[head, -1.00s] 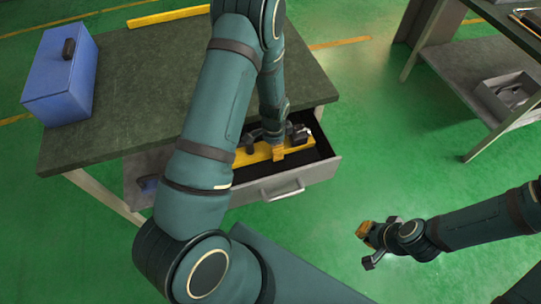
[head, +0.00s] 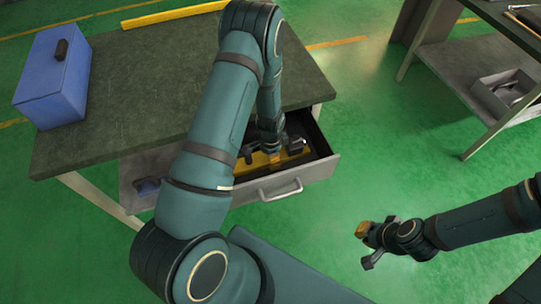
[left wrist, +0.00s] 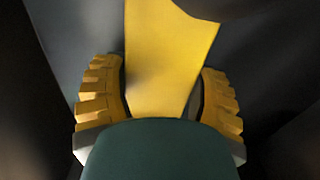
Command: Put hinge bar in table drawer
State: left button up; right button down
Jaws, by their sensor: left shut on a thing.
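The yellow hinge bar (head: 292,154) is inside the open table drawer (head: 325,165), partly hidden by my left arm. My left gripper (head: 272,157) reaches down into the drawer and is shut on the bar. In the left wrist view, the bar (left wrist: 165,60) runs between the two ridged yellow fingers of my left gripper (left wrist: 162,105). Whether the bar touches the drawer floor cannot be told. My right gripper (head: 364,246) hangs over the green floor, right of the drawer, and seems empty; its finger opening is unclear.
A dark-topped table (head: 130,110) carries a blue box (head: 55,80) at left and another yellow bar (head: 175,14) along its back edge. A second table with a grey bin (head: 505,92) on its shelf stands at upper right. The floor between is clear.

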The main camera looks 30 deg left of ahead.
pick_arm(q)
jog(key=o, duration=1.3)
jog(key=shift+r, duration=0.1)
jog(key=shift+r, duration=0.35)
notch_tip(320, 180, up, 11)
jog(key=p, duration=0.3)
jog(key=shift+r, duration=0.15)
